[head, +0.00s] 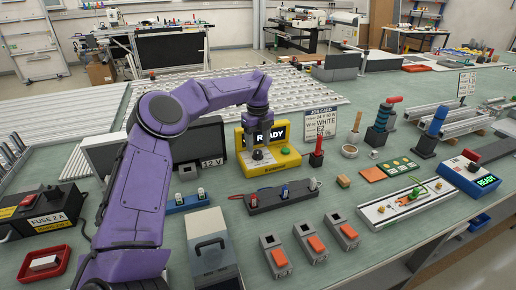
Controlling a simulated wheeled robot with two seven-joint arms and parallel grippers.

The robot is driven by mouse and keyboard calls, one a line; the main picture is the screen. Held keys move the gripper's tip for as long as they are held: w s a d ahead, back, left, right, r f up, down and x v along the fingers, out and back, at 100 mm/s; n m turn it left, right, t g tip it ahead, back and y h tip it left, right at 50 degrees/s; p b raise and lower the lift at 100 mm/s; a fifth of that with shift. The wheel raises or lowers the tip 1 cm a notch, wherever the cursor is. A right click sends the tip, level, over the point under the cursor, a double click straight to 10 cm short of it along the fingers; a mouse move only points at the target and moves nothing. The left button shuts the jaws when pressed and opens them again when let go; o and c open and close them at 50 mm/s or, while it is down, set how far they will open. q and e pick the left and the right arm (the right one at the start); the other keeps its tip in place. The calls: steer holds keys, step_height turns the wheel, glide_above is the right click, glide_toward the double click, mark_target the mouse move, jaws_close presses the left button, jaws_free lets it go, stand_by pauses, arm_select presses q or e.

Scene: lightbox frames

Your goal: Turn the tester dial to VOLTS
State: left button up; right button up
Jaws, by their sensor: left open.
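The yellow tester (289,163) stands in the middle of the bench, with a black display reading READY. A dark round dial (257,155) sits on its sloped front panel. Its markings are too small to read, so I cannot tell its setting. My left gripper (257,143) points down directly over the dial, in front of the display, which it partly covers. Its jaws are open around or just above the dial; I cannot tell if they touch it. My right gripper is not in view.
A grey 12 V box (212,163) stands left of the tester. A terminal block (283,196) lies in front, with several orange-switched boxes (310,243) nearer. A job card (325,120) stands behind right. A red-handled tool (317,152) is close at right.

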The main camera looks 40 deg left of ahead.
mark_target(258, 152)
arm_select(q)
steer(key=shift+f, duration=1.6)
steer(key=shift+c, duration=0.2)
steer(key=c, duration=1)
